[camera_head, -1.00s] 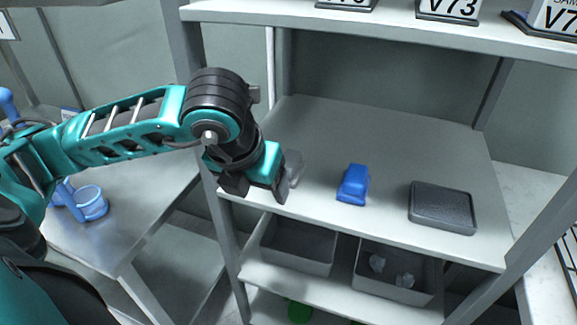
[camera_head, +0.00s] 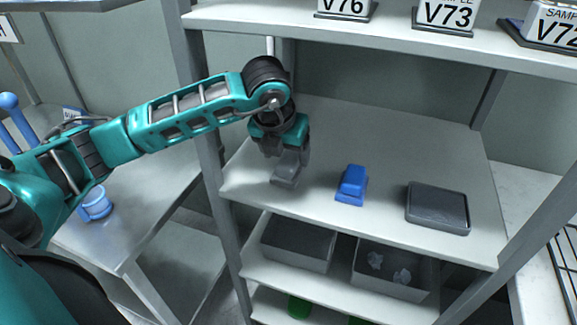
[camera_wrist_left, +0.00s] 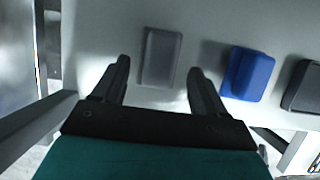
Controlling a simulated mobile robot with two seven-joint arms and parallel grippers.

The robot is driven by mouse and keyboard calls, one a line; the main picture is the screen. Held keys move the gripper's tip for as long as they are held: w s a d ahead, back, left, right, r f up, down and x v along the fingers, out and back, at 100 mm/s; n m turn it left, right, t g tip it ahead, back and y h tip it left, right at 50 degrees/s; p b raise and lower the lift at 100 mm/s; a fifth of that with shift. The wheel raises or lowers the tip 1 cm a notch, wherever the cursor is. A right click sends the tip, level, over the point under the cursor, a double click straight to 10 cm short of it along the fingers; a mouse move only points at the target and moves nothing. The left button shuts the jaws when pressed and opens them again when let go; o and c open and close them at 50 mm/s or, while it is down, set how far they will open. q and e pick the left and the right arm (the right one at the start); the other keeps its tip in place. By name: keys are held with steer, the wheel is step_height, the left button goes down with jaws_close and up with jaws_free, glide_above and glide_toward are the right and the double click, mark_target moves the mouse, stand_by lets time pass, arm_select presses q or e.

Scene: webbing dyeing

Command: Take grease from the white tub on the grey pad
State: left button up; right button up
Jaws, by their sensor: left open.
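My left gripper (camera_head: 286,155) is open, pointing down over the shelf. A small grey translucent-looking block (camera_head: 285,174) lies below it. In the left wrist view the grey block (camera_wrist_left: 161,57) shows between and just beyond the fingertips of my left gripper (camera_wrist_left: 159,70), and I see no grip on it. A dark grey rimmed pad (camera_head: 437,207) lies at the right of the shelf with nothing on it. I can make out no white tub on it. My right gripper is not in view.
A blue block (camera_head: 351,185) sits between the grey block and the pad; it also shows in the left wrist view (camera_wrist_left: 247,73). Grey bins (camera_head: 298,243) stand on the shelf below. Shelf posts (camera_head: 213,170) flank the shelf, and sample signs (camera_head: 445,15) stand above.

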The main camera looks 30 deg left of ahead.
mark_target(288, 160)
arm_select(q)
steer(key=x, duration=0.3)
steer(key=shift+f, duration=0.1)
steer(key=shift+c, duration=0.3)
steer(key=c, duration=1)
